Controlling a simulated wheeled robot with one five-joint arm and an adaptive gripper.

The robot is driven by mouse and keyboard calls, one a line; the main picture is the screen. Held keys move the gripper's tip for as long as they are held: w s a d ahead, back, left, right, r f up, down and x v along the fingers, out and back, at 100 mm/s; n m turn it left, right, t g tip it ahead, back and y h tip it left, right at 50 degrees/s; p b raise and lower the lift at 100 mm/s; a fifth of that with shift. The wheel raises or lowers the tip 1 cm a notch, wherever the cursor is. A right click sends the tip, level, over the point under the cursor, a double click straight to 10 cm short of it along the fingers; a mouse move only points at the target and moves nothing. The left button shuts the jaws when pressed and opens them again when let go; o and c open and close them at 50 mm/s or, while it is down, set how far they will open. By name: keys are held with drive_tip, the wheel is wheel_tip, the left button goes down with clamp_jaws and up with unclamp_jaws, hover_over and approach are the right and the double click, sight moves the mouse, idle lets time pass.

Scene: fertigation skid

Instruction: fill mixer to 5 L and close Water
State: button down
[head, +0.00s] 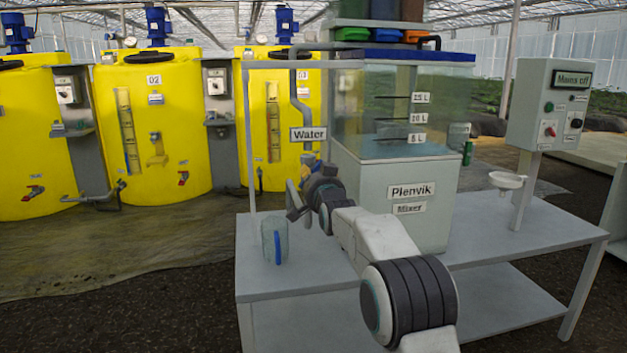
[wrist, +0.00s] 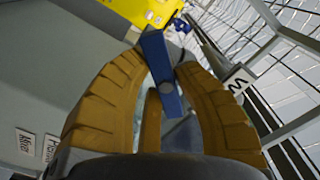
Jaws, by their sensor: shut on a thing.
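The Plenvik mixer (head: 408,215) stands on the grey bench, with a clear upper tank marked 5 L, 10 L and 15 L. Pale blue liquid (head: 400,150) lies low in the tank; its front edge looks just below the 5 L line. In the head view my arm hides most of the valve.
A clear jug (head: 268,242) with a blue handle stands on the bench's left end. A control box (head: 547,105) reading "Mains off" stands at right, near a white funnel (head: 507,181). Several yellow tanks (head: 155,125) stand behind. The bench (head: 530,230) is largely clear right of the mixer.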

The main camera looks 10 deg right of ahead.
drive_tip(key=shift+n, duration=0.5)
idle(0.3)
drive_tip(key=c, duration=0.9)
unclamp_jaws()
drive_tip(key=shift+c, duration=0.2)
drive_tip(key=s, duration=1.2)
